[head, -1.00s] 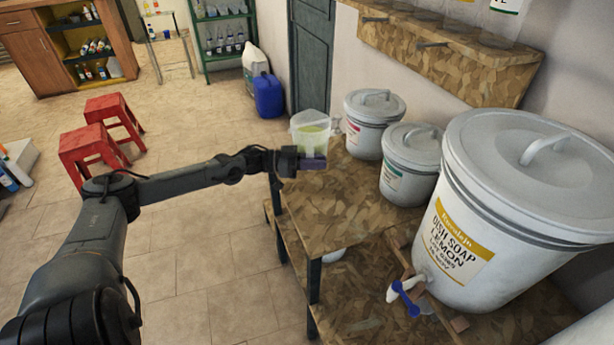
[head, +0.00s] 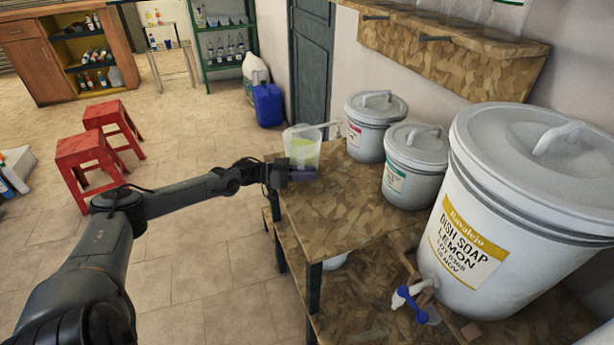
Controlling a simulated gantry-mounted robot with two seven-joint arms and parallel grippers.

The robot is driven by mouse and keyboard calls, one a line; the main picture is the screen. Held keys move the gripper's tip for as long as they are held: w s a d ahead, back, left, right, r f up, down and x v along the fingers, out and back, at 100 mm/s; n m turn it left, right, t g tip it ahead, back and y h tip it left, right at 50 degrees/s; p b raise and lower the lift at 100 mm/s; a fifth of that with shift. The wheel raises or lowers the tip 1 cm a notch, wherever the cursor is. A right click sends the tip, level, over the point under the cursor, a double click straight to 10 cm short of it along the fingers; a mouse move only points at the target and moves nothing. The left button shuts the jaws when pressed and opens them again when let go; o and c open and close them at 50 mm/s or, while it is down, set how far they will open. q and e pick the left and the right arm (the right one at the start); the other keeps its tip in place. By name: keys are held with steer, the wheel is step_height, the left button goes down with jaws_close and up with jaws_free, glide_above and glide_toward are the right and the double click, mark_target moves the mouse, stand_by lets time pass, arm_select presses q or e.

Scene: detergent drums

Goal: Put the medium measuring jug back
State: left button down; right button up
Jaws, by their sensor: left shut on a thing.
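A clear measuring jug (head: 303,146) with yellow-green liquid in it is at the far left corner of the upper wooden shelf (head: 335,211). My left gripper (head: 303,174) is shut on the jug, low on its near side. The jug looks upright. I cannot tell whether its base touches the shelf or is just above it. My right gripper is not in view.
Two lidded white drums, one at the back (head: 373,125) and one nearer (head: 414,165), stand along the wall. A large dish soap drum (head: 510,210) with a blue-handled tap (head: 411,304) stands at the right. The middle of the upper shelf is clear.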

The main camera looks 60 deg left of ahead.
arm_select(q)
steer(key=shift+a+r, duration=0.1)
steer(key=shift+r, duration=0.05)
steer(key=c, duration=1.4)
jaws_free()
steer(key=shift+o, duration=1.2)
steer(key=shift+s+a+p, duration=0.25)
steer(key=shift+s+p, duration=0.05)
steer(key=shift+p, duration=0.05)
steer(key=p+v, duration=0.4)
steer(key=v, duration=0.7)
steer(key=shift+p, duration=0.4)
